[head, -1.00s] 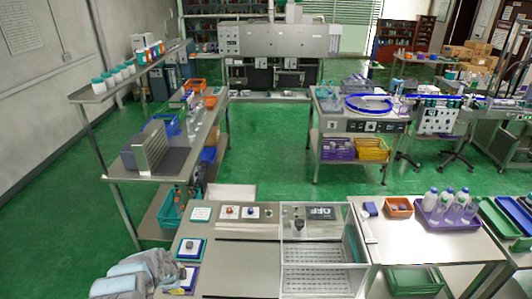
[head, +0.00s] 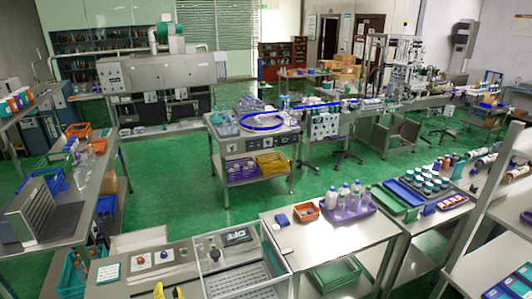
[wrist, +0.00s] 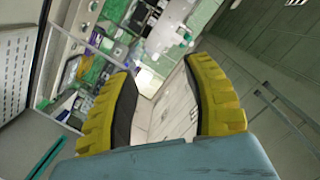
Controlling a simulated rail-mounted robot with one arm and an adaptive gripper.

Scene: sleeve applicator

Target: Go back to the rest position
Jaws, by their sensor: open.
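My gripper shows in the wrist view (wrist: 160,68) with two ribbed yellow fingers spread apart and nothing between them. Its yellow fingertips (head: 168,292) also show at the bottom edge of the head view, in front of the bench with the clear-walled machine. The rest of my gripper and arm is cut off in the head view. No marker for a rest position shows.
The clear-walled machine (head: 238,262) stands on the near bench. To its right, a table holds a purple tray (head: 347,209) of bottles and an orange bin (head: 306,212). Green floor (head: 180,190) is open beyond.

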